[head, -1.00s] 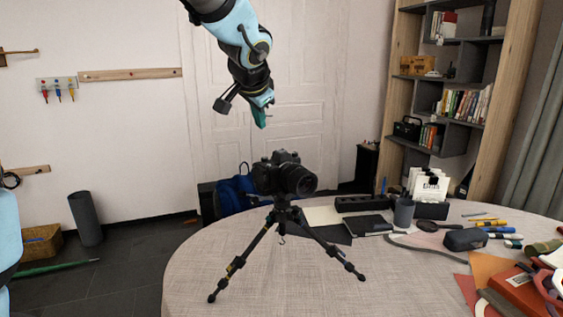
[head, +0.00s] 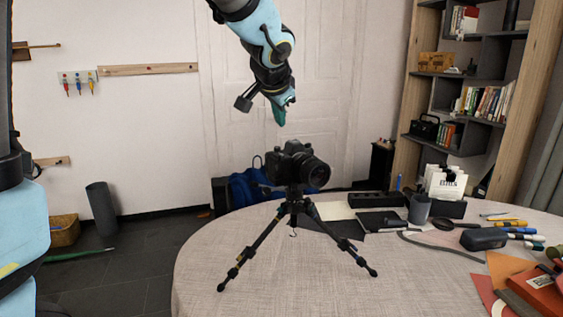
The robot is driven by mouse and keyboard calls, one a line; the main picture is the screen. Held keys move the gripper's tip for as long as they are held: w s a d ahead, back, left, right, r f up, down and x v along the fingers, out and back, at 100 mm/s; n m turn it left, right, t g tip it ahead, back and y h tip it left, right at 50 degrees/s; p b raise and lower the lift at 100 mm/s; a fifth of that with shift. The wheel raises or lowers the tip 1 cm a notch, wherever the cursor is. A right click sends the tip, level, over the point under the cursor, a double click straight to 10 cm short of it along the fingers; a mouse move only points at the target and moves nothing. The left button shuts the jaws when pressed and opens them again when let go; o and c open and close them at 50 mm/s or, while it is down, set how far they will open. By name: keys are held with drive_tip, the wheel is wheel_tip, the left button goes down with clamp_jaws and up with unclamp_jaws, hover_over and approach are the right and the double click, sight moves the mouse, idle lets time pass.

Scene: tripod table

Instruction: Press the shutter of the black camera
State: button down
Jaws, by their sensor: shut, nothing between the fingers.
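The black camera (head: 294,165) sits level on top of a small black tripod (head: 294,215), with its lens facing right and toward me. The tripod stands with its legs spread on the round table (head: 215,300). The shutter button is too small to make out. My gripper (head: 280,118) points down above the camera, slightly to the left of its middle in the picture. It is shut and empty, and a clear gap separates its tip from the camera's top.
Behind the tripod lie a dark notebook (head: 381,221), a black tray (head: 372,199) and a dark cup (head: 419,208). A grey case (head: 483,239) and several pens and papers fill the table's right side. The table's front left is clear.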

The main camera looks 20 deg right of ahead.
sight(280, 156)
wheel_tip(280, 156, down, 6)
drive_tip(key=b, duration=0.4)
drive_tip(key=shift+r, duration=0.15)
drive_tip(key=shift+b, duration=0.4)
idle(1.3)
drive_tip(key=shift+f+b, duration=0.35)
drive_tip(key=shift+f, duration=0.1)
drive_tip(key=shift+f+b, duration=0.25)
drive_tip(key=shift+b, duration=0.1)
idle(0.5)
drive_tip(key=shift+r+p, duration=0.6)
drive_tip(key=shift+r, duration=0.15)
wheel_tip(280, 156, up, 5)
drive_tip(key=p, duration=0.4)
